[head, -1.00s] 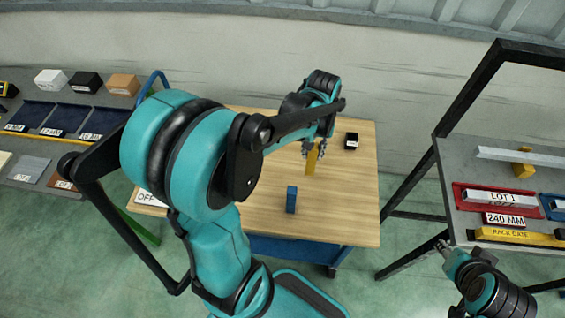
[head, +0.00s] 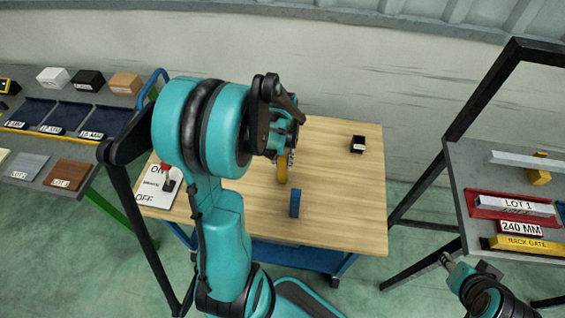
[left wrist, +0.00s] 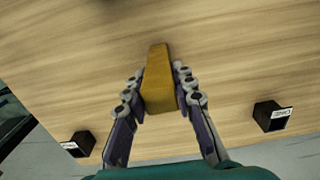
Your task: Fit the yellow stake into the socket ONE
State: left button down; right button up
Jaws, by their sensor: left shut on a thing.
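The yellow stake (head: 283,170) is held by my left gripper (left wrist: 158,92) above or at the table; I cannot tell whether it touches the wood. In the left wrist view the stake (left wrist: 158,75) stands between both fingers, which are shut on it. The black socket labelled ONE (left wrist: 272,117) is to the right of the gripper there, apart from the stake. A second black socket (left wrist: 80,145) is at lower left, its label unreadable. In the head view one black socket (head: 358,144) shows at the far right of the table, label unreadable. My right gripper (head: 447,260) is at lower right, small.
A blue block (head: 295,203) stands upright on the wooden table (head: 340,215) close to the stake. A red-handled ON/OFF switch (head: 168,180) is on the table's left. Shelves with trays and blocks flank the table. My left arm hides the table's far left part.

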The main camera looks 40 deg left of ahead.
pick_arm(q)
jog(key=shift+r, duration=0.1)
jog(key=c, duration=1.7)
grip_release()
jog(key=shift+f, duration=0.25)
jog(key=o, duration=0.4)
jog(key=shift+o, duration=0.2)
jog(key=shift+r, duration=0.1)
jog(key=shift+r, duration=0.1)
